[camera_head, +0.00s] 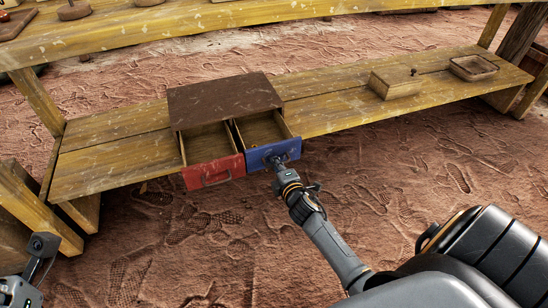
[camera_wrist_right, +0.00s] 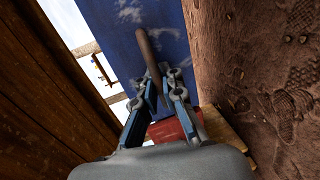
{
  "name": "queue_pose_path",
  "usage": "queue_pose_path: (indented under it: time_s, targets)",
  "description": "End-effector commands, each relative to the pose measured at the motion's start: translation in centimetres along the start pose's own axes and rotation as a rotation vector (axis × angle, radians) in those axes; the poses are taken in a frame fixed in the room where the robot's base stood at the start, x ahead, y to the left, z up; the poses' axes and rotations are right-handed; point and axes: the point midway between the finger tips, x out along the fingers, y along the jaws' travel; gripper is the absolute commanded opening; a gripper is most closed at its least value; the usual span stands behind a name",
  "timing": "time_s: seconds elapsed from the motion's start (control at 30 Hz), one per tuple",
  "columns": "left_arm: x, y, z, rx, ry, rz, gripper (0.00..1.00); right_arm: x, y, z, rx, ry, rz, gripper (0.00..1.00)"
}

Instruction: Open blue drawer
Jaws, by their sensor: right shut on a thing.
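The blue drawer (camera_head: 273,153) is the right one of two in a small brown cabinet (camera_head: 225,97) on the low wooden shelf. It stands pulled out, with its inside showing. My right gripper (camera_head: 278,160) is at the blue front, shut on the drawer's handle. In the right wrist view the blue front (camera_wrist_right: 125,45) fills the upper middle, and the handle (camera_wrist_right: 149,55) runs between the fingers of my right gripper (camera_wrist_right: 158,90). A small part of my left arm (camera_head: 35,255) shows at the lower left; its fingertips cannot be made out clearly.
The red drawer (camera_head: 213,172) beside the blue one is also pulled out. A wooden box (camera_head: 395,84) with a knob and a shallow tray (camera_head: 474,68) stand further right on the shelf (camera_head: 335,110). A tabletop (camera_head: 200,28) spans above. The earth floor in front is clear.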

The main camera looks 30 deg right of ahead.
Motion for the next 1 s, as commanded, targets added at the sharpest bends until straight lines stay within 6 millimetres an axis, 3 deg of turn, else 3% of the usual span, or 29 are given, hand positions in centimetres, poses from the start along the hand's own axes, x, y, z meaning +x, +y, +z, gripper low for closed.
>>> queue_pose_path:
  time_s: [0.53,0.6,0.67,1.0]
  targets:
    - [-0.31,-0.01,0.02,-0.001,-0.015,-0.004,0.4,-0.55,-0.03,-0.01,0.0,0.001,0.002,0.0]
    - [-0.31,-0.01,0.03,-0.001,-0.015,-0.004,0.4,-0.54,-0.03,0.0,0.0,0.0,0.002,0.2]
    - [-0.31,-0.01,0.04,-0.001,-0.016,-0.003,0.4,-0.54,-0.03,0.0,0.0,0.0,0.002,0.29]
    - [-0.24,0.01,0.05,-0.001,-0.015,-0.001,0.4,-0.54,-0.05,0.0,0.0,0.0,0.002,0.29]
